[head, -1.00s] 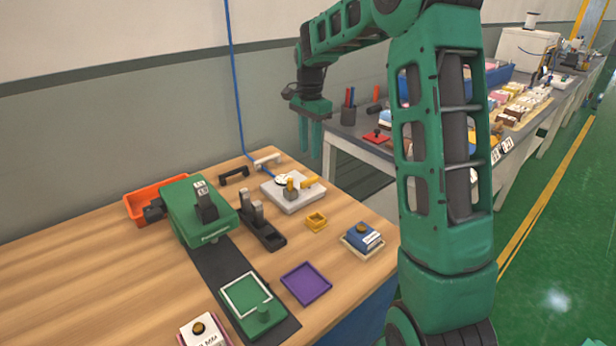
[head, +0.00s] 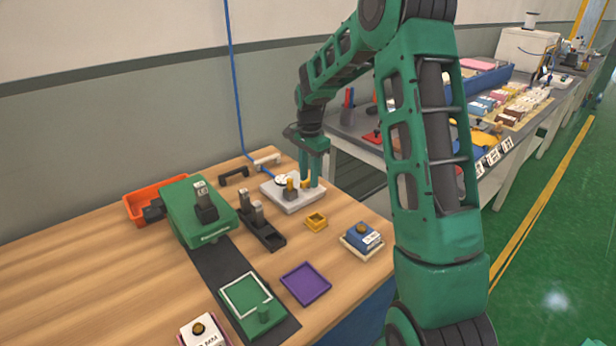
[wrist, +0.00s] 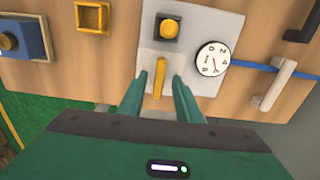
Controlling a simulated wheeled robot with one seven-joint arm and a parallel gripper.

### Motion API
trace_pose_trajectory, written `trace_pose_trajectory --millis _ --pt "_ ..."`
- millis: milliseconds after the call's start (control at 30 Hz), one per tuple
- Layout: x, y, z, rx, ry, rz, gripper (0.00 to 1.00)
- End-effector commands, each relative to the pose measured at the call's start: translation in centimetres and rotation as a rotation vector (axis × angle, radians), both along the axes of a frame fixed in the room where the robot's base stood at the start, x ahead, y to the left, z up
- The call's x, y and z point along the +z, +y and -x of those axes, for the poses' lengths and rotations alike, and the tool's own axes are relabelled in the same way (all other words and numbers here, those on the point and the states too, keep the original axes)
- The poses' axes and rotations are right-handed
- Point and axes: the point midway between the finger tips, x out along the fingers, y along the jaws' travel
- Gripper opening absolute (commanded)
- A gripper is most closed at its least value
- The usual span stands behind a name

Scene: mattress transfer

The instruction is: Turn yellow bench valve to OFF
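The yellow valve handle (wrist: 159,78) lies on a light grey plate (wrist: 190,22) on the wooden bench. In the wrist view it lies between the two green fingers of my gripper (wrist: 161,90), with a gap visible on each side. In the head view my gripper (head: 313,180) points down at the right side of the plate (head: 293,204), and its fingers partly hide the handle (head: 305,178). The valve's yellow-topped body (head: 290,188) stands beside it, and a white round gauge (wrist: 212,59) is on the plate. My gripper looks open around the handle.
A small yellow tray (head: 316,222), a blue block (head: 362,237) and a purple tray (head: 306,284) lie nearer on the bench. A green machine (head: 192,210) and an orange bin (head: 155,200) stand left. A white bar handle (wrist: 273,84) and blue hose (wrist: 250,67) are close to the plate.

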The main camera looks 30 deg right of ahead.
Motion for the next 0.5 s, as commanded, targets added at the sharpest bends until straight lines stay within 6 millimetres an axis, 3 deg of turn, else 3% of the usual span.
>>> trace_pose_trajectory --millis 100,233,267,500 --pt "0.01 0.02 0.00 0.000 0.000 0.000 0.31" --pt "0.02 0.02 0.00 0.000 0.000 0.000 0.03" --pt "0.02 0.03 0.00 0.001 0.000 0.000 0.00" --pt "0.06 -0.11 -0.07 0.005 -0.002 0.001 0.00"
